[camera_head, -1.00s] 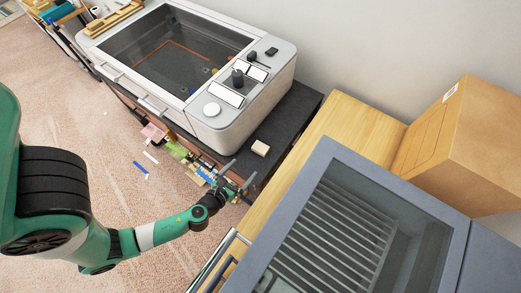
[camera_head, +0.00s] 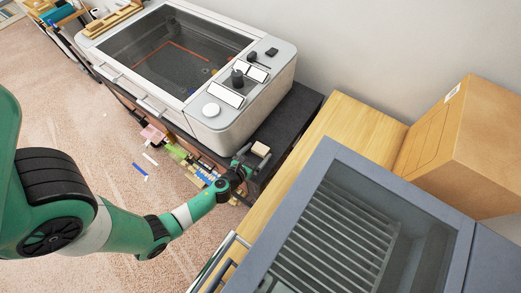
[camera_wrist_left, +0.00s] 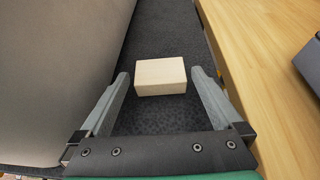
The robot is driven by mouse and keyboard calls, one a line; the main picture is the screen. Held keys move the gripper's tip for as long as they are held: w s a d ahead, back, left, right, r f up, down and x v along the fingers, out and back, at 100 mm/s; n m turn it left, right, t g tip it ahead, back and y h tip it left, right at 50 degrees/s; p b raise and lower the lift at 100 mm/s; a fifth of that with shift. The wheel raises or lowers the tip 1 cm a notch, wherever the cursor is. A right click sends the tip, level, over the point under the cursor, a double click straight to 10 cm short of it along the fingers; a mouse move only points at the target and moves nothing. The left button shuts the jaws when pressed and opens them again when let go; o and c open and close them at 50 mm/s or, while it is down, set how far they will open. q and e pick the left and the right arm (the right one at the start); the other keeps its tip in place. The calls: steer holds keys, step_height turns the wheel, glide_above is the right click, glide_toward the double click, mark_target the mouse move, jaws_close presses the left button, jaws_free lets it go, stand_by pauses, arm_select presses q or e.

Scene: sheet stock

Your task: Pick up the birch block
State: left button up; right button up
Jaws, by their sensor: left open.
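The birch block (camera_head: 260,149) is a small pale wooden block on the dark tabletop, just right of the white machine. In the left wrist view the birch block (camera_wrist_left: 160,76) lies between the tips of my open left gripper (camera_wrist_left: 159,78), with a gap on each side. In the head view my left gripper (camera_head: 247,158) reaches over the table's front edge, right at the block. The block rests on the dark surface. My right gripper is not in view.
The white lidded machine (camera_head: 230,115) stands close on the left of the block. A wooden surface (camera_head: 330,115) borders the dark table (camera_head: 292,118) on the right. A grey vented machine (camera_head: 340,165) and a cardboard box (camera_head: 450,140) stand further right.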

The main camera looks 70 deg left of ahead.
arm_select(q)
steer(key=c, duration=1.2)
steer(key=shift+r, duration=0.15)
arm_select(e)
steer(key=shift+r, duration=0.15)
